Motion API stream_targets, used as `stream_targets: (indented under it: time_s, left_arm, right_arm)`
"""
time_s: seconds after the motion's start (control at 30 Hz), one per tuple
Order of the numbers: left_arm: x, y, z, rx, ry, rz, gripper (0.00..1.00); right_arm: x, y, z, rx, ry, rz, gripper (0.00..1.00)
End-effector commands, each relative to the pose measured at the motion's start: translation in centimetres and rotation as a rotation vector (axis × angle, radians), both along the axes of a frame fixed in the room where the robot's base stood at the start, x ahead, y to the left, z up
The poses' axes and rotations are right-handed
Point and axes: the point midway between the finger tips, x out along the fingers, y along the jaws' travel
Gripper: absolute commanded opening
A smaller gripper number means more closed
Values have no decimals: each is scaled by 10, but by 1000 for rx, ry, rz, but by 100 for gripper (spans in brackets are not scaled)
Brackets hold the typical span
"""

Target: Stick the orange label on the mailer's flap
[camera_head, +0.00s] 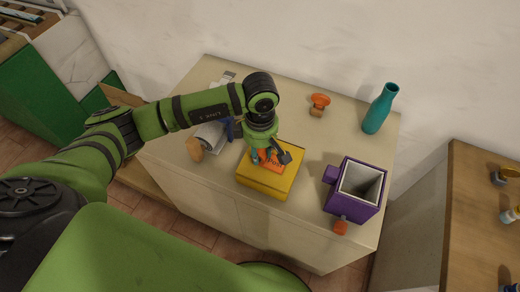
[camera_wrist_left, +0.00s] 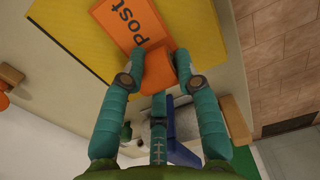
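The yellow mailer (camera_head: 262,190) lies on the pale cabinet top, below my left gripper. It fills the upper part of the left wrist view (camera_wrist_left: 70,48). The orange label (camera_wrist_left: 128,22), printed "Post", is at the mailer's top face; it also shows in the head view (camera_head: 271,166). An orange block-like tab at the label's near edge sits between the teal fingertips of my left gripper (camera_wrist_left: 160,62), which appear closed on it. I cannot tell whether the label touches the mailer. The gripper (camera_head: 266,155) partly hides the label in the head view. My right gripper is not in view.
A purple box (camera_head: 352,207) stands right of the mailer, with a teal bottle (camera_head: 380,110) behind it. A small orange object (camera_head: 319,101) stands at the back. A grey-white roll (camera_head: 209,137) lies left of the mailer. The cabinet's front edge is close to the mailer.

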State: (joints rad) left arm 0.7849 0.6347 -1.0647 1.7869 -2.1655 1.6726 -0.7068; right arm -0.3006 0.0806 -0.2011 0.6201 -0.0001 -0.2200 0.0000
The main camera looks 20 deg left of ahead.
Motion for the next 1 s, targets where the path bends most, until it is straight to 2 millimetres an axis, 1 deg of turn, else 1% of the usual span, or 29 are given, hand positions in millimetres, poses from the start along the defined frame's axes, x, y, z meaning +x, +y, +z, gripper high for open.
stream_targets:
  time_s: [0.37, 0.47, 0.57, 0.8, 0.9, 1.0]
  left_arm:
    - [0, 0, 0, 0, 0, 0, 57]
    - [1, 0, 6, 0, -2, 0, 57]
    - [1, 0, 20, -1, -4, -1, 57]
    - [2, 0, 72, -1, -6, -1, 57]
    - [2, 0, 91, 0, -4, 0, 57]
    - [2, 0, 106, 0, -3, -1, 57]
  right_arm:
    - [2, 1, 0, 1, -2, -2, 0]
    - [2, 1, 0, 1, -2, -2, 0]
    - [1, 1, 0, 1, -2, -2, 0]
    - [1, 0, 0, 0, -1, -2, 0]
    - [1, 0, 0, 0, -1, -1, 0]
    - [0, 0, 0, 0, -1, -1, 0]
